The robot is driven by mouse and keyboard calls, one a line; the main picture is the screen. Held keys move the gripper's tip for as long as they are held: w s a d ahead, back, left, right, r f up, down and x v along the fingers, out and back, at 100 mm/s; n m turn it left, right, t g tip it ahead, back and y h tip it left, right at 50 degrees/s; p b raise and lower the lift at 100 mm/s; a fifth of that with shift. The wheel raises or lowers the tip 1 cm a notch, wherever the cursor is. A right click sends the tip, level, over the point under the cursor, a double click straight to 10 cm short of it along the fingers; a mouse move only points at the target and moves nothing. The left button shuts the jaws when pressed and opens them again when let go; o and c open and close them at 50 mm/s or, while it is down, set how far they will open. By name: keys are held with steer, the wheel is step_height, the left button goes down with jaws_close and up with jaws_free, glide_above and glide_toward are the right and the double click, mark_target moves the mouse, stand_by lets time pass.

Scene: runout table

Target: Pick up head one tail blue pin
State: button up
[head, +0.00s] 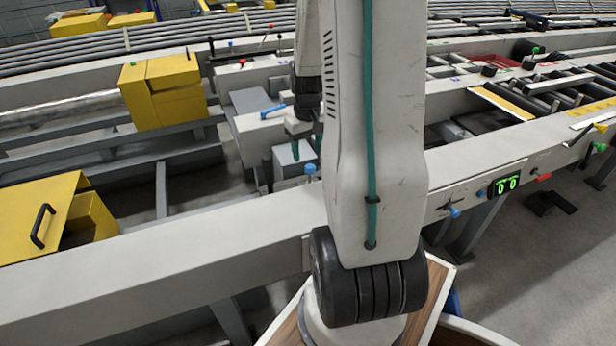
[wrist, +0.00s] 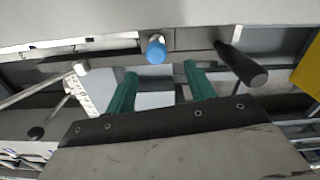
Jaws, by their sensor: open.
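A blue-headed pin (head: 311,171) stands at the inner edge of the near grey beam in the head view, just right of and below my gripper. In the wrist view a round blue pin head (wrist: 156,50) appears beyond the fingertips, roughly midway between them and touching neither. My gripper (wrist: 160,70) has two green fingers spread apart with nothing between them. In the head view my gripper (head: 293,157) hangs over the gap behind the near beam, partly hidden by my arm. The pin's shaft is mostly hidden in the wrist view.
A dark cylindrical bar (wrist: 242,66) juts out right of the fingers. A blue handle (head: 272,112) lies behind my gripper, and another blue knob (head: 454,212) is on the beam's front face. Yellow boxes (head: 160,92) stand at left. A green-digit display (head: 506,185) is at right.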

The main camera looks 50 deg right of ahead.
mark_target(310, 166)
steer(key=f, duration=0.5)
steer(key=s+f, duration=0.1)
steer(key=f, duration=0.2)
steer(key=c, duration=1.1)
